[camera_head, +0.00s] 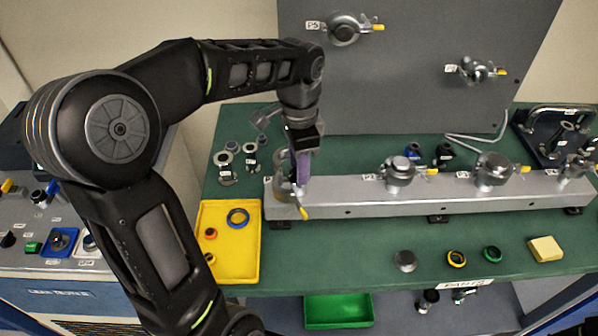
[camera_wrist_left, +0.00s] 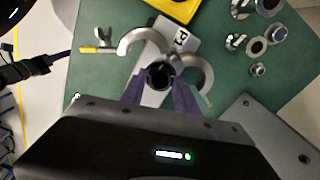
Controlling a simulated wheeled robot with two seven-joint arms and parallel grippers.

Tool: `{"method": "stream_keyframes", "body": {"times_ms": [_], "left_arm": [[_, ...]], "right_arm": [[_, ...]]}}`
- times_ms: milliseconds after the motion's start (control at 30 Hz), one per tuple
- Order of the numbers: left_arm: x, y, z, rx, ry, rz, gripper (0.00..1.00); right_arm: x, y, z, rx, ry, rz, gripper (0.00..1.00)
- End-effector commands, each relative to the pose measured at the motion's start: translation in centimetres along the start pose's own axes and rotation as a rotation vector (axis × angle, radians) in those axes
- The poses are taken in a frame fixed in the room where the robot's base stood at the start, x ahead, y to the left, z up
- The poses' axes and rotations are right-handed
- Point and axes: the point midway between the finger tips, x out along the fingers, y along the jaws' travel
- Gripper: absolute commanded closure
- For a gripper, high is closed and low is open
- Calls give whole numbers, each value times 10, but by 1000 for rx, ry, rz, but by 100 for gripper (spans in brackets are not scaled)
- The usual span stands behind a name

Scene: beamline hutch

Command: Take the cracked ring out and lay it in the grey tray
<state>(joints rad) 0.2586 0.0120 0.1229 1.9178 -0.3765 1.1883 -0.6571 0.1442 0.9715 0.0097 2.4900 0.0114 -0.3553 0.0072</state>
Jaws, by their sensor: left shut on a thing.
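My left gripper (camera_head: 303,182) reaches down to the leftmost fitting on the long grey rail (camera_head: 335,204). In the left wrist view its purple fingers (camera_wrist_left: 160,98) are shut on a small round dark ring (camera_wrist_left: 160,74), apparently the cracked ring. No crack can be made out. The ring is at the port between the spread jaws of an open clamp (camera_wrist_left: 142,42) with a yellow handle; whether it is clear of its seat cannot be told. A dark gripper with a purple tip, seemingly my right one (camera_wrist_left: 52,60), shows at the left wrist view's edge. I cannot identify a grey tray.
A yellow tray (camera_head: 212,270) with a blue ring and small orange rings lies left of the rail. A grey cap (camera_head: 405,261), two rings and a yellow block (camera_head: 545,249) lie in front. Capped clamped fittings (camera_head: 398,173) stand along the rail. Loose metal flanges (camera_head: 226,160) lie behind.

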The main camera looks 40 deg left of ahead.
Motion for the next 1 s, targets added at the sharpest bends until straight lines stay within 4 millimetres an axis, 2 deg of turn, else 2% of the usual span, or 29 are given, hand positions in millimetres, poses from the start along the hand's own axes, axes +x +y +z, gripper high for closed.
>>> {"method": "stream_keyframes", "body": {"times_ms": [67, 367, 733, 867, 1000], "left_arm": [[0, 0, 0, 0, 0, 0, 75], [0, 0, 0, 0, 0, 0, 100], [-6, 0, 0, 0, 1, -1, 100], [-21, 0, -1, 1, 3, -3, 100], [-48, 0, -1, 0, 4, -3, 100]], "right_arm": [[0, 0, 0, 0, 0, 0, 64], [0, 0, 0, 0, 0, 0, 64], [1, 0, 0, 0, 0, 0, 64], [4, 1, 0, -1, 1, -1, 64], [7, 2, -1, -1, 2, -2, 64]]}}
